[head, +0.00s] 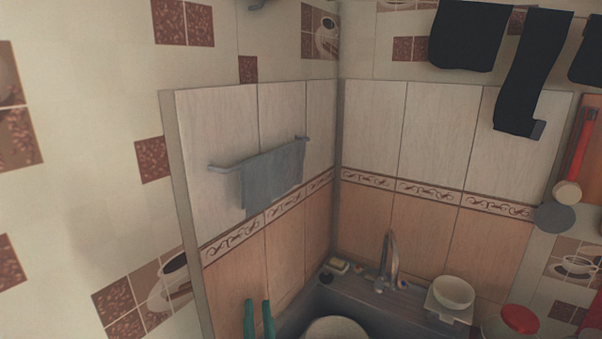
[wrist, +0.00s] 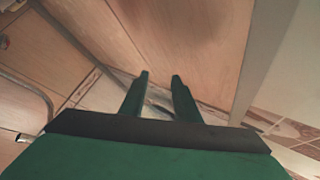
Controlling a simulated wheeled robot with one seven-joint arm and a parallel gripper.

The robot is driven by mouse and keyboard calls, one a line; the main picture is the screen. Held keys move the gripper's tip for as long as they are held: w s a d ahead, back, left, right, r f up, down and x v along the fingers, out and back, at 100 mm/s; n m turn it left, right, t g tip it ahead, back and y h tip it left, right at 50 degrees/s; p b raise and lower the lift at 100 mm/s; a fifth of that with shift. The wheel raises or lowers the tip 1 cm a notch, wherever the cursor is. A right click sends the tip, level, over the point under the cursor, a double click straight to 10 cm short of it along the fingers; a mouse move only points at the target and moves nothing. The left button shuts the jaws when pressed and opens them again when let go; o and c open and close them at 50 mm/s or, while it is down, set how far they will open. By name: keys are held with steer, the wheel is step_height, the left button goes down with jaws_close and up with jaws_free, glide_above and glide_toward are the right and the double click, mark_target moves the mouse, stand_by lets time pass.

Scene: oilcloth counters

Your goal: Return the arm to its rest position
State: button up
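My gripper (head: 259,318) shows at the bottom of the head view as two green fingers pointing up, in front of the orange lower wall tiles and left of the sink. In the wrist view my gripper (wrist: 159,76) has its two green fingers apart, with nothing between them but background surfaces. It is open and empty. The rest of my arm is below the head view and hidden.
A sink (head: 292,322) with a faucet (head: 390,262) is in the corner. A towel (head: 272,177) hangs on a wall bar. A white bowl (head: 454,292) and a red-lidded jar (head: 519,319) stand to the right. Dark cloths (head: 468,36) hang at the upper right.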

steer(key=s+f+m+g+h, duration=0.1)
steer(key=s+f+h, duration=0.1)
steer(key=s+f, duration=0.45)
steer(key=s+f+m+g+h, duration=0.1)
steer(key=s+f, duration=0.2)
steer(key=s, duration=0.7)
steer(key=s+f+g+h, duration=0.2)
steer(key=s+f, duration=0.3)
steer(key=s, duration=0.3)
steer(key=s+d+f+n+g, duration=0.1)
steer(key=s+d+n, duration=0.2)
steer(key=s, duration=0.7)
steer(key=s+d+f+n+g+y, duration=0.1)
steer(key=s+d+f+n+g, duration=0.1)
steer(key=s+d, duration=0.5)
steer(key=s+n, duration=0.1)
steer(key=s, duration=0.3)
steer(key=shift+f+n+g, duration=0.2)
steer(key=shift+n+g, duration=0.1)
steer(key=shift+n, duration=0.1)
